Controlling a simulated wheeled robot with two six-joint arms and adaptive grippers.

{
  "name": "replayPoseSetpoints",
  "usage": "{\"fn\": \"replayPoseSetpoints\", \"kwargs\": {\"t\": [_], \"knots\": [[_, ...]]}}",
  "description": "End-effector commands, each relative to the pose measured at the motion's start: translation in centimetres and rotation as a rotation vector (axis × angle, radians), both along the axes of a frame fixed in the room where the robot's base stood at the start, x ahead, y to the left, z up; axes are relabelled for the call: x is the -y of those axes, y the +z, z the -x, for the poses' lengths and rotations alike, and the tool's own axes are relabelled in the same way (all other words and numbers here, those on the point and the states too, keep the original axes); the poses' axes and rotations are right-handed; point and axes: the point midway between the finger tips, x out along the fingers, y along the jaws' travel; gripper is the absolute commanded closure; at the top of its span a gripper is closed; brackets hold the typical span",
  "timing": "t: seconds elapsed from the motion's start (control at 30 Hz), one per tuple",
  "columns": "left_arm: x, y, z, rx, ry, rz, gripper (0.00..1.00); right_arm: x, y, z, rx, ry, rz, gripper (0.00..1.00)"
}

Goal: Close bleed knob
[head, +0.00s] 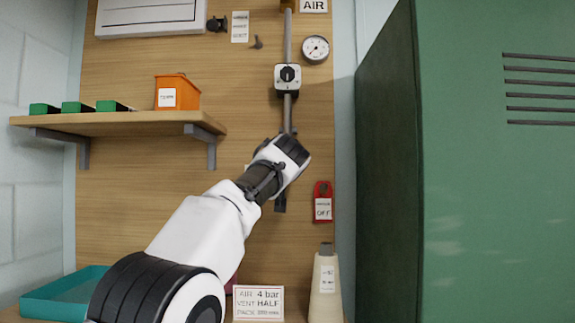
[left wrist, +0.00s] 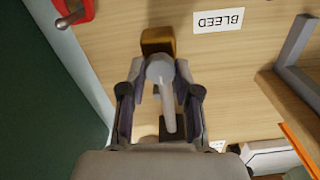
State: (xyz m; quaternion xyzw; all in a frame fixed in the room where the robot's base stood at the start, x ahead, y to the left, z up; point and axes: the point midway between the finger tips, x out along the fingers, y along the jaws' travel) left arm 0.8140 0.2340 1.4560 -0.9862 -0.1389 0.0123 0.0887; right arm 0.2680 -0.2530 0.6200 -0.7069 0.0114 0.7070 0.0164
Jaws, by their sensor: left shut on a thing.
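The bleed knob (left wrist: 166,105) is a light grey lever with a rounded head, seen in the left wrist view in front of a brass-coloured block (left wrist: 158,40). A BLEED label (left wrist: 218,20) is on the wooden board beside it, upside down in this view. My left gripper (left wrist: 160,73) has a finger on each side of the knob's head and is shut on it. In the head view my left arm reaches up to the pipe (head: 288,112), and its wrist hides the knob and the fingers. My right gripper is in neither view.
A red plate with an OFF label (head: 322,203) hangs right of my wrist. A regulator box (head: 287,78) and a gauge (head: 315,49) are above. A shelf (head: 150,124) with an orange bin (head: 177,92) is left. A green cabinet (head: 490,200) closes off the right side.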

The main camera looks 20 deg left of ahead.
Motion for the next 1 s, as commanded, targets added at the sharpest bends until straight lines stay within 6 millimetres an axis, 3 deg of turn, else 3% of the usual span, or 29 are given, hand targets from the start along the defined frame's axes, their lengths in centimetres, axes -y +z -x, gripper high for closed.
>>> {"fn": "replayPoseSetpoints", "kwargs": {"t": [0.2, 0.23, 0.27, 0.3, 0.73, 1.0], "knots": [[0.0, 0.4, 0.1, 0.007, -0.001, -0.001, 1.00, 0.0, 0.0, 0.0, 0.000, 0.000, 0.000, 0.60], [0.0, 0.4, 0.1, 0.007, -0.001, -0.001, 0.58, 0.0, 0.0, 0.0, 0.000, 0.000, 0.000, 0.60], [0.0, 0.4, 0.1, 0.007, -0.001, -0.001, 0.47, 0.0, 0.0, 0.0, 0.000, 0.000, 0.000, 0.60], [0.0, 0.3, 0.1, 0.006, -0.001, -0.002, 0.43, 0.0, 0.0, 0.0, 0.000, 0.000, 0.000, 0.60], [0.2, 0.2, 0.6, 0.001, 0.002, -0.002, 0.43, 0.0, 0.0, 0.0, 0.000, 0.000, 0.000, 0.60], [1.2, 0.2, 4.2, 0.000, 0.001, -0.005, 0.43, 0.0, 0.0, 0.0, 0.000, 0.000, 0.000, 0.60]]}}
